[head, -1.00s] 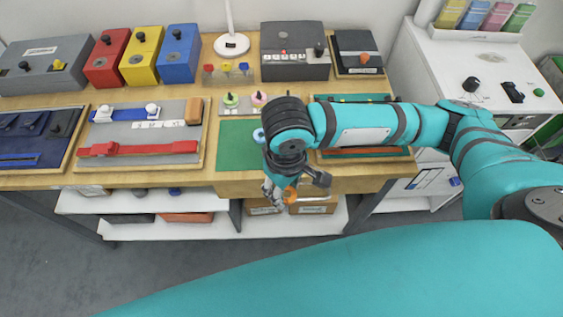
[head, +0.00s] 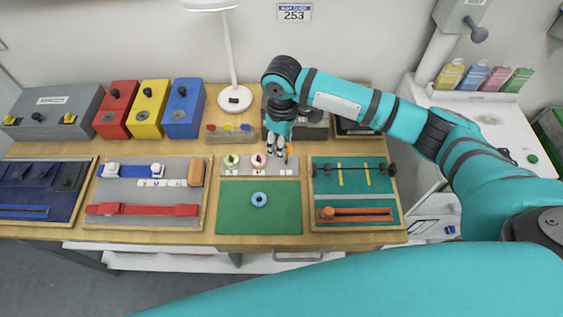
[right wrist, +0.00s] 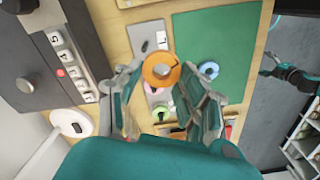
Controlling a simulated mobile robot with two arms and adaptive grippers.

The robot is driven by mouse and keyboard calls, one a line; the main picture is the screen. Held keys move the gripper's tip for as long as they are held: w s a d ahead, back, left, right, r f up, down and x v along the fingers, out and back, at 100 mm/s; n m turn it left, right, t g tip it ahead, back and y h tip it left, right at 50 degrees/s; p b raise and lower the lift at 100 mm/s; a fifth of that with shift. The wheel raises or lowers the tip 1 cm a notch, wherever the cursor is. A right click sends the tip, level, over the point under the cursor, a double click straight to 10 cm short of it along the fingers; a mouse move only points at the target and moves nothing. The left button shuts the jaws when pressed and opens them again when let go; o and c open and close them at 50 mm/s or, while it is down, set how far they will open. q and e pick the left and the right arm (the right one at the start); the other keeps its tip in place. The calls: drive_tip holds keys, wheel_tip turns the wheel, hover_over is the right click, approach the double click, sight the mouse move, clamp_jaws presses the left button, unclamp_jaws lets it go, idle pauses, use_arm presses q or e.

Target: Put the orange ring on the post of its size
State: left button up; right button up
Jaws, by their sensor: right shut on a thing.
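The orange ring (right wrist: 161,70) is held between the fingertips of my right gripper (right wrist: 160,82), seen in the right wrist view. In the head view my right gripper (head: 278,150) is over the right end of the grey post board (head: 240,172); the orange ring cannot be made out there. A green ring (head: 231,160) and a pink ring (head: 258,160) sit on the board, left of the gripper. In the right wrist view a dark post (right wrist: 145,46) shows beyond the orange ring. A small teal-and-dark gripper (right wrist: 272,66), seemingly my left, is far off; its fingers are unclear.
A blue ring (head: 259,199) lies on the green mat (head: 235,222) in front of the board. A block with coloured knobs (head: 229,134) and a lamp (head: 235,98) stand behind. A green tray (head: 345,200) with bars is on the right.

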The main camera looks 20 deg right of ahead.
drive_tip(key=shift+n, duration=0.3)
drive_tip(key=f+b, duration=0.1)
drive_tip(key=w+d+f+b, duration=0.1)
drive_tip(key=b, duration=0.1)
drive_tip(key=w+f+b, duration=0.1)
drive_tip(key=b, duration=0.1)
drive_tip(key=shift+w+d+f, duration=0.2)
drive_tip(key=shift+f, duration=0.4)
use_arm(q)
drive_tip(key=shift+s+f, duration=0.1)
drive_tip(key=shift+f, duration=2.25)
use_arm(e)
drive_tip(key=shift+f, duration=0.65)
use_arm(q)
drive_tip(key=shift+s+d+r+p, duration=0.1)
drive_tip(key=shift+r+p, duration=0.8)
drive_tip(key=shift+r, duration=0.05)
use_arm(e)
drive_tip(key=shift+f, duration=0.2)
use_arm(q)
drive_tip(key=shift+r+p, duration=0.5)
drive_tip(key=shift+r, duration=0.05)
use_arm(e)
drive_tip(key=shift+r, duration=0.1)
drive_tip(key=shift+f, duration=0.75)
